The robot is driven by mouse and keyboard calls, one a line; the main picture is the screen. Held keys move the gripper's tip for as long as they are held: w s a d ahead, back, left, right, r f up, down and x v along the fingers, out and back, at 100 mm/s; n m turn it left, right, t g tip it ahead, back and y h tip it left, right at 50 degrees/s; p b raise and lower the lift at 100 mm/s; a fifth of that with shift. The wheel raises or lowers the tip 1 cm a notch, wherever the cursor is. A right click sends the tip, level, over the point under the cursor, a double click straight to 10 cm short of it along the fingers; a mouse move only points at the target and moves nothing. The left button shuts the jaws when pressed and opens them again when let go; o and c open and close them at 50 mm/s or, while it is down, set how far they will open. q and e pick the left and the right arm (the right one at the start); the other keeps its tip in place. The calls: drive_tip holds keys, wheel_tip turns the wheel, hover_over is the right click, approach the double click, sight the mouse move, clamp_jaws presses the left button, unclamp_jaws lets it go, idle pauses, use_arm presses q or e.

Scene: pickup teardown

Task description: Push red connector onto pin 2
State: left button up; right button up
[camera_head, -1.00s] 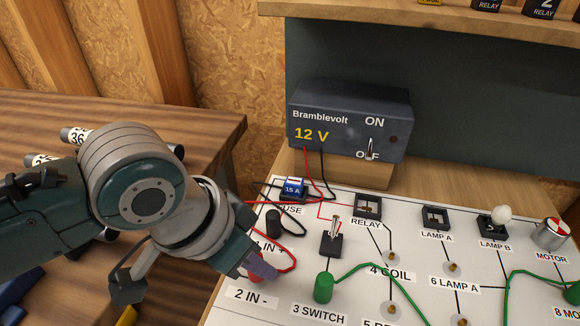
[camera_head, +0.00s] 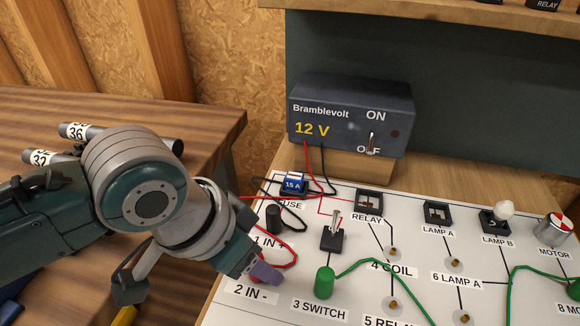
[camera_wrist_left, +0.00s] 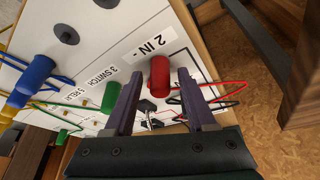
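The red connector (camera_wrist_left: 160,77) stands beside the "2 IN -" label (camera_wrist_left: 151,46) in the left wrist view, with a red wire running from it. Pin 2 itself is not visible; I cannot tell how far the connector is seated. My left gripper (camera_wrist_left: 159,84) is open. Its purple fingers lie on either side of the connector, with a gap on both sides. In the head view the left gripper (camera_head: 265,273) is low over the board by the "2 IN -" label (camera_head: 251,293) and mostly hides the connector. My right gripper is out of view.
A black connector (camera_head: 273,219) stands near the "1 IN +" label. A green connector (camera_head: 324,283) stands by "3 SWITCH", with its wire going right. The Bramblevolt 12 V supply (camera_head: 350,118) is behind the board. Blue and green connectors (camera_wrist_left: 37,72) show in the wrist view.

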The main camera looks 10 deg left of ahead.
use_arm(q)
drive_tip(key=shift+o, duration=0.4)
drive_tip(key=shift+s+a+r, duration=0.1)
drive_tip(key=shift+a+r, duration=0.05)
drive_tip(key=shift+r, duration=0.35)
drive_tip(key=s+r+n+p, duration=0.1)
drive_tip(key=s+r+p, duration=0.4)
drive_tip(key=s+r, duration=0.45)
drive_tip(key=s+a+r+n+y+p, duration=0.3)
drive_tip(key=s+a+r, duration=0.2)
drive_tip(key=s+a, duration=0.25)
wheel_tip(320, 180, up, 36)
drive_tip(key=p, duration=3.6)
drive_tip(key=shift+w+a+r+p, duration=0.2)
drive_tip(key=shift+w+p, duration=0.15)
drive_tip(key=shift+w, duration=0.05)
